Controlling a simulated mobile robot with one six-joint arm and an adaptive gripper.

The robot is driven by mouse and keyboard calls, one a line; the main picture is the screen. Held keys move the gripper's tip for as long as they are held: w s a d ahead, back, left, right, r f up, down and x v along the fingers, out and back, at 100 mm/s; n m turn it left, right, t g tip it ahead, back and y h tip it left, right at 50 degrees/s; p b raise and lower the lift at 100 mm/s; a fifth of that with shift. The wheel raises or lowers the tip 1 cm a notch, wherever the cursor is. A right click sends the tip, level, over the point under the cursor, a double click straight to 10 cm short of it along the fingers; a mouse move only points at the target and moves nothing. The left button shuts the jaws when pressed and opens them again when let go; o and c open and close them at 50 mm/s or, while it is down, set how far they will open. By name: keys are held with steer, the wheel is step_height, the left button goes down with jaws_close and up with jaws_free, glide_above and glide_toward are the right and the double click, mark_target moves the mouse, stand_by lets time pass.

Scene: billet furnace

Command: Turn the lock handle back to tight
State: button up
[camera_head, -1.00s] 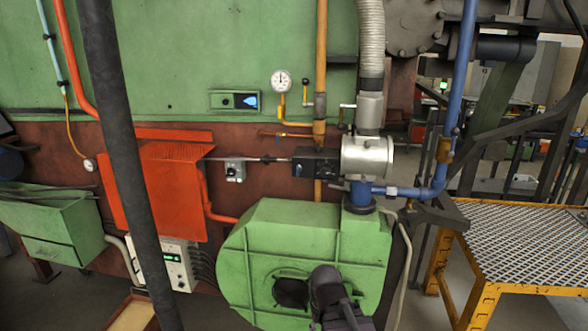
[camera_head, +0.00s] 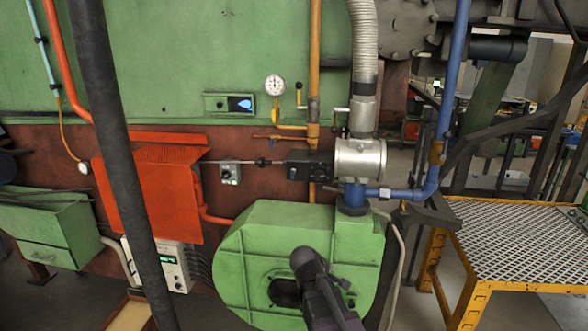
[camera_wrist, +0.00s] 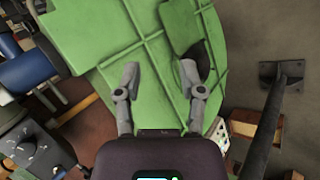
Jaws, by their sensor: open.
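I cannot tell for sure which part is the lock handle. A small lever with a pale grip (camera_head: 341,110) sticks out left of the grey pipe, just above the silver valve body (camera_head: 360,158). A black-knobbed lever (camera_head: 299,94) stands upright beside the round gauge. My arm is at the bottom of the head view, in front of the green blower housing (camera_head: 255,240); its fingers cannot be made out there. In the wrist view my gripper (camera_wrist: 159,70) is open and empty, its two fingers apart over the green housing (camera_wrist: 130,35). It is apart from both levers.
A black actuator box (camera_head: 310,168) joins the silver valve by a rod. A blue pipe (camera_head: 446,90) runs down at the right. A yellow-framed grating platform (camera_head: 510,240) stands at the right. A dark post (camera_head: 108,130) crosses the left side, before an orange hood (camera_head: 150,185).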

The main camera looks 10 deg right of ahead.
steer(key=w+a+r+n+t+h+p, duration=0.25)
steer(key=w+r+n+t, duration=0.35)
steer(key=w+r+n, duration=0.45)
steer(key=n+t+y+p, duration=0.25)
steer(key=n+t, duration=0.35)
steer(key=n, duration=0.7)
glide_toward(292, 173)
steer(key=s, duration=0.3)
steer(key=shift+s+a+r, duration=0.1)
steer(key=shift+a+r, duration=0.1)
steer(key=shift+a, duration=0.25)
steer(key=x, duration=1.4)
steer(key=shift+a+f, duration=0.1)
steer(key=shift+f, duration=0.1)
